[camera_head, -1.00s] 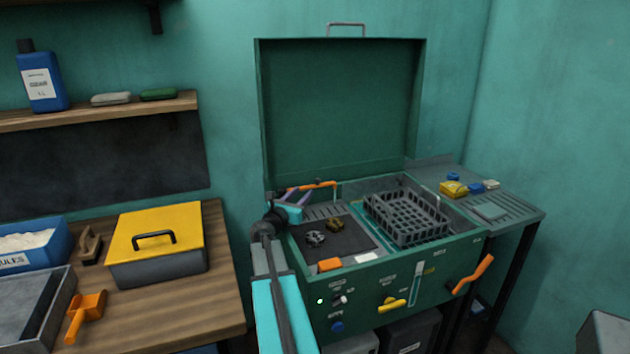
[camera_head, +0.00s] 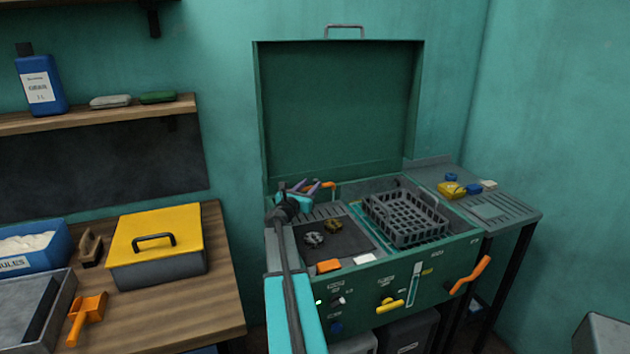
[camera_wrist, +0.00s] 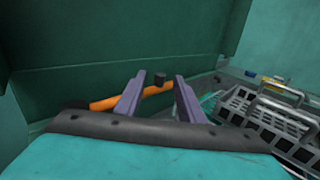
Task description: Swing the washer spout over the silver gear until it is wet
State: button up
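The washer is a green cabinet with its lid (camera_head: 340,115) up. The silver gear (camera_head: 314,239) lies on the dark mat (camera_head: 350,240) at the washer's left, beside a bronze gear (camera_head: 334,226). The orange spout (camera_head: 327,185) is at the back left of the washer, partly hidden by my gripper (camera_head: 318,187).
A dark basket (camera_head: 405,218) sits in the washer's right part. An orange block (camera_head: 328,266) and a white block (camera_head: 365,259) lie at the front edge. A yellow-lidded box (camera_head: 157,245) stands on the left bench. The raised lid stands behind the spout.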

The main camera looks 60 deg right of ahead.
aim_at(317, 180)
jog(key=shift+w+d+p, duration=0.25)
jog(key=shift+d, duration=1.15)
jog(key=shift+w+d+p, duration=0.2)
jog(key=shift+d, duration=1.2)
grip_shut()
jog(key=shift+a, duration=0.25)
jog(key=shift+d, duration=0.2)
jog(key=shift+s+d, duration=0.1)
jog(key=shift+s, duration=0.05)
